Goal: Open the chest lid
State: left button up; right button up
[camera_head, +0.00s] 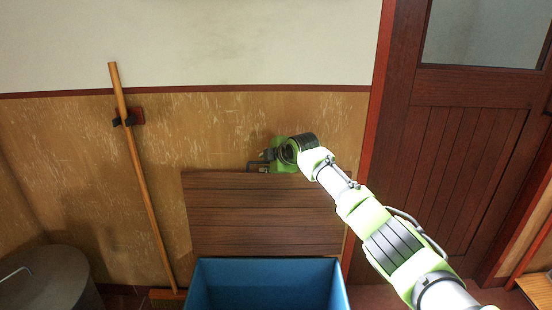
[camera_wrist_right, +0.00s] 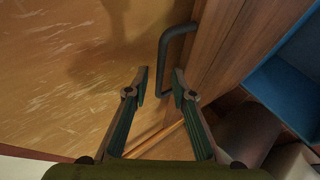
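The chest (camera_head: 341,288) stands low in the head view, its blue inside showing. Its brown plank lid (camera_head: 265,222) is raised and stands up behind the box, near the wall. A dark bar handle (camera_head: 256,163) is at the lid's top edge; in the right wrist view the handle (camera_wrist_right: 164,60) sticks out from the planks. My right gripper (camera_head: 266,157) is at the handle. In the wrist view its fingers (camera_wrist_right: 160,74) are apart, with the handle's near end showing between the tips; I cannot tell whether they touch. My left gripper is not in view.
A long wooden pole (camera_head: 141,180) leans at a wall bracket (camera_head: 129,117) left of the chest. A round grey bin (camera_head: 45,285) stands at lower left. A dark wooden door (camera_head: 450,150) is at right, and a small wooden surface (camera_head: 537,290) at lower right.

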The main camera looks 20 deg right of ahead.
jog(key=v, duration=0.9)
jog(key=shift+s+r, duration=0.3)
